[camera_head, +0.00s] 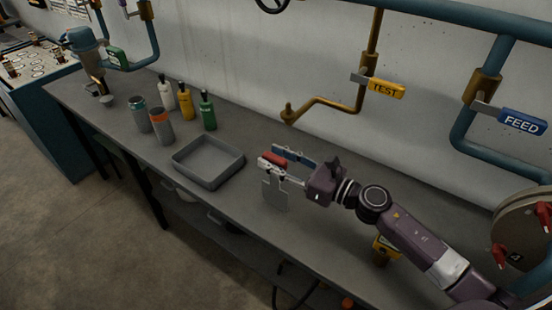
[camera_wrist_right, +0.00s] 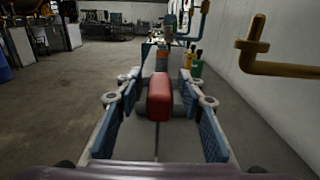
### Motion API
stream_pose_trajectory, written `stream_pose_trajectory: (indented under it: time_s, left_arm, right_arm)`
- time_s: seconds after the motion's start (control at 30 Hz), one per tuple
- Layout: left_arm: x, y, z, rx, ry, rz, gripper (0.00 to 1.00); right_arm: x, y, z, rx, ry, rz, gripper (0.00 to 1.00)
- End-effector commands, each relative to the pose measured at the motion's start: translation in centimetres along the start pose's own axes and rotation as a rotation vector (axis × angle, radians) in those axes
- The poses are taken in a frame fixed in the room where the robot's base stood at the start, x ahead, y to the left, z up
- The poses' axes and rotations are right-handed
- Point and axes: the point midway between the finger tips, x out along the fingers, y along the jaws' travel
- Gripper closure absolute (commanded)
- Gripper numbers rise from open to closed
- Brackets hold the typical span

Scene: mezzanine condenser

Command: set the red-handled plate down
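The red-handled plate is a flat grey plate (camera_head: 275,196) with a red handle (camera_head: 276,159) on top. It stands upright over the bench, right of the grey tray; I cannot tell whether its lower edge touches the bench top. My left gripper is not in view.
The bench (camera_head: 240,210) is clear around the plate. An empty grey tray (camera_head: 208,162) lies to the left, with several bottles and canisters beyond it. A yellow pipe (camera_head: 330,103) with a TEST tag runs along the wall behind. A yellow object (camera_head: 385,250) is by my arm.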

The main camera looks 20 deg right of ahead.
Motion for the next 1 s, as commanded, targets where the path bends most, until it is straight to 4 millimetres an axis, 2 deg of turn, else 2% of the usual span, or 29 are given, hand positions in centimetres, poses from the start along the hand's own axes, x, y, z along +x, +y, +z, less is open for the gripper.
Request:
stream_pose_trajectory:
  time_s: [0.17,0.3,0.7,1.0]
  left_arm:
    - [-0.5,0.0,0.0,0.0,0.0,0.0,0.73]
    - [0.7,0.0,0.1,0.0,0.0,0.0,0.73]
    - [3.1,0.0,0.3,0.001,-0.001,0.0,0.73]
    - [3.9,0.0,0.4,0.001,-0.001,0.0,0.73]
  right_arm:
    - [-0.1,0.0,0.4,0.0,0.001,0.0,0.64]
    - [-2.1,0.0,-0.2,0.001,0.003,-0.001,0.64]
    - [-8.4,0.1,-0.1,0.001,0.002,0.0,0.64]
    - [-11.4,0.0,0.1,0.001,0.0,0.0,0.64]
